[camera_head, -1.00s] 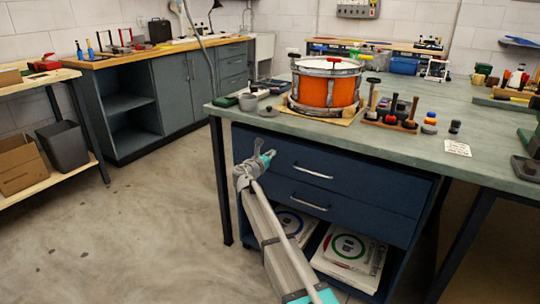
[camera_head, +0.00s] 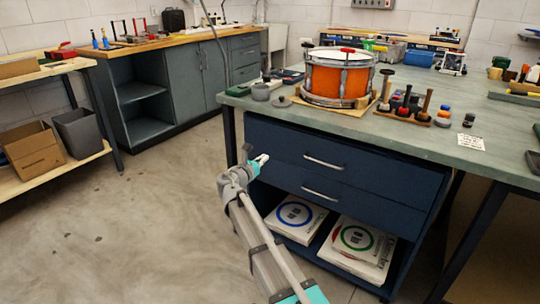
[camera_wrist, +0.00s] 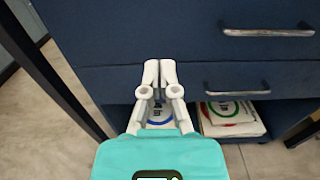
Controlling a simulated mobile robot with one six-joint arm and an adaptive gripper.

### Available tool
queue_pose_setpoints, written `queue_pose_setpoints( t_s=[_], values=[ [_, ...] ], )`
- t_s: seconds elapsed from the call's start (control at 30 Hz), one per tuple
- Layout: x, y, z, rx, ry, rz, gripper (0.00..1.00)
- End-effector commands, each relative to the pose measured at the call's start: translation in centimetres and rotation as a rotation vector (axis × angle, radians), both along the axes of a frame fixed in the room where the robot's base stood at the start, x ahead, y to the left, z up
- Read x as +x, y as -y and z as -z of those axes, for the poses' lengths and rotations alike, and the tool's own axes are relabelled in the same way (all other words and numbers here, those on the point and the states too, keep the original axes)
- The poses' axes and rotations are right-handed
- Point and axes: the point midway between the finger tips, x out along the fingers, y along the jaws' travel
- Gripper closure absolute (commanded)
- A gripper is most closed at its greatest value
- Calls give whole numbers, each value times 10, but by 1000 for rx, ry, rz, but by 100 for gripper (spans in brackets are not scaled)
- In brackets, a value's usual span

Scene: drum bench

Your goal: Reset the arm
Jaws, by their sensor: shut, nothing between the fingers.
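My gripper (camera_head: 262,159) is at the end of my arm, in front of the left part of the blue drawer cabinet (camera_head: 275,140) under the bench. In the wrist view my gripper (camera_wrist: 159,68) is shut with its fingertips together and nothing between them. The cabinet front fills the upper part of that view, with an upper drawer handle (camera_wrist: 268,32) and a lower drawer handle (camera_wrist: 238,92) to the right of the fingers. Both drawers are shut. My arm reaches up from the bottom of the head view.
The bench top (camera_head: 330,118) carries an orange drum (camera_head: 338,80), a tool rack (camera_head: 405,116) and small pots. Flat boxes (camera_head: 355,248) lie on the open shelf below the drawers. A cardboard box (camera_head: 38,152) and grey bin (camera_head: 80,133) stand left. The floor between is clear.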

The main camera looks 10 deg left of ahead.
Motion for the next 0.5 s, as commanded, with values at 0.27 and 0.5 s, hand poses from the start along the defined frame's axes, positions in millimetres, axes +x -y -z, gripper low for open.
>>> queue_pose_setpoints(
  t_s=[0.27,0.5],
  values=[
    [-7,-2,0,0,0,2,100],
    [-6,-2,0,0,0,2,100]
  ],
)
